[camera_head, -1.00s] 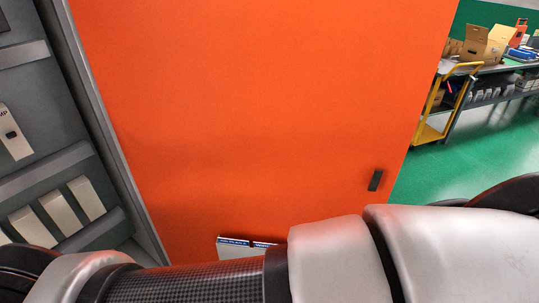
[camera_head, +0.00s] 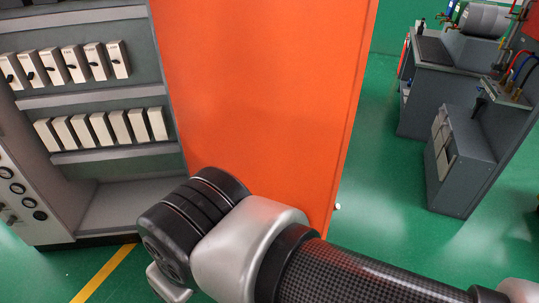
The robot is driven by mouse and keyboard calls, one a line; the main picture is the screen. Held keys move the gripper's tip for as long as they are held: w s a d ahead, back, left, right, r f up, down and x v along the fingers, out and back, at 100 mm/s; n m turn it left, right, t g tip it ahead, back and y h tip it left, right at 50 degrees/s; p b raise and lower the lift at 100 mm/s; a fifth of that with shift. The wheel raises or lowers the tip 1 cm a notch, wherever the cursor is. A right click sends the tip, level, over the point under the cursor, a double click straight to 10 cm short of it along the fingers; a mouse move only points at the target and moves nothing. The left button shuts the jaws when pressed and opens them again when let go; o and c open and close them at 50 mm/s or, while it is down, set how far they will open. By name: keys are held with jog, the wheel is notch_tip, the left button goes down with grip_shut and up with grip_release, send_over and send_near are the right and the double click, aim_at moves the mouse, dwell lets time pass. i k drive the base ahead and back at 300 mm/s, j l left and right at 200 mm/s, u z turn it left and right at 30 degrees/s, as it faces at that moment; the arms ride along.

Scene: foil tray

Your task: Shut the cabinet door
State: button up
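The orange cabinet door (camera_head: 262,95) stands open in the middle of the head view, its left edge against the grey cabinet (camera_head: 110,22). The cabinet's inside is exposed at the left, with rows of pale breaker switches (camera_head: 75,62) and round gauges lower down. My arm crosses the lower part of the view in front of the door and hides its lower left part. Whether the arm touches the door, I cannot tell. My gripper's fingers do not show clearly, so I cannot tell how they stand. No handle shows on the visible door face.
A dark grey workbench (camera_head: 440,55) with equipment stands at the back right, with a grey drawer unit (camera_head: 465,150) nearer. Green floor (camera_head: 385,235) is open between the door and these. A yellow floor line (camera_head: 105,272) runs in front of the cabinet.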

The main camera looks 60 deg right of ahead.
aim_at(265, 93)
jog(key=k+l, duration=0.1)
jog(key=l, duration=0.3)
jog(key=k+l+u, duration=0.1)
jog(key=l, duration=0.25)
jog(key=k+l+u, duration=0.1)
jog(key=l, duration=0.3)
jog(key=k+l, duration=0.1)
jog(key=l, duration=0.25)
jog(key=k+l+u, duration=0.1)
jog(key=l, duration=0.25)
jog(key=k+l, duration=0.15)
jog(key=l, duration=0.2)
jog(key=l+u, duration=0.1)
jog(key=l, duration=0.3)
jog(key=k, duration=0.3)
